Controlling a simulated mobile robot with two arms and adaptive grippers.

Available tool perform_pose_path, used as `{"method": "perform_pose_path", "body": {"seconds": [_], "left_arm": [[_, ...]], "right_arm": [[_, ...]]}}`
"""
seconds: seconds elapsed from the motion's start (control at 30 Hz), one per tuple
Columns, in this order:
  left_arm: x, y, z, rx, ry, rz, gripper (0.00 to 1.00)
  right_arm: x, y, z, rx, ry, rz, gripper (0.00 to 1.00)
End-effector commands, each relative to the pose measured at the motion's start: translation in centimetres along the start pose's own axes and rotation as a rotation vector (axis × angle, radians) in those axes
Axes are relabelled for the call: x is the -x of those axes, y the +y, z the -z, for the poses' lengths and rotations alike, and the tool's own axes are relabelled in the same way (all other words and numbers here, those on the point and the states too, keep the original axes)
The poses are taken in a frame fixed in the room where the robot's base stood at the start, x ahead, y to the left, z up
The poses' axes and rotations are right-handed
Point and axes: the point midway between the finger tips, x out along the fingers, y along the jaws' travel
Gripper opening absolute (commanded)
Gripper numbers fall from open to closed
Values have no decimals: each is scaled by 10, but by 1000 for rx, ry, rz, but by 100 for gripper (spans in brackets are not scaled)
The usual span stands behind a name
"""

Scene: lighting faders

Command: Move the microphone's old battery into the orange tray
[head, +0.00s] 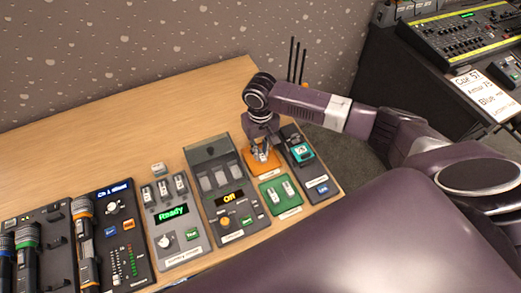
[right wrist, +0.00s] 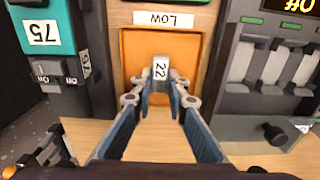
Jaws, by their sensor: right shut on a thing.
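My right gripper (head: 262,153) is over the orange tray (head: 249,163) in the head view. In the right wrist view its fingers (right wrist: 160,88) are shut on a small white battery (right wrist: 160,68) marked 22. The battery is in front of the orange floor of the tray (right wrist: 136,50); I cannot tell whether it touches it. The tray has a LOW label (right wrist: 163,19). My left gripper is not in view.
A green tray (head: 292,212) with batteries lies in front of the orange one. A grey tester (head: 213,203) showing OFF stands left of it, then a charger (head: 173,216) showing Ready. The wooden table (head: 90,140) is clear behind.

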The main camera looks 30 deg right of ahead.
Motion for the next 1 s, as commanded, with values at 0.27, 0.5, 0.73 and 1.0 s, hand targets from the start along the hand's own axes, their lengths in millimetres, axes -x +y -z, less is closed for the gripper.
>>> {"method": "perform_pose_path", "body": {"seconds": [0.27,0.5,0.73,1.0], "left_arm": [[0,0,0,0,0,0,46],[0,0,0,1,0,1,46],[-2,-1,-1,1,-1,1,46],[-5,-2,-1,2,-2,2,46]], "right_arm": [[-2,0,0,0,0,0,31],[0,0,0,0,0,0,31],[30,0,2,1,4,1,31],[88,-1,1,1,4,2,31]]}}
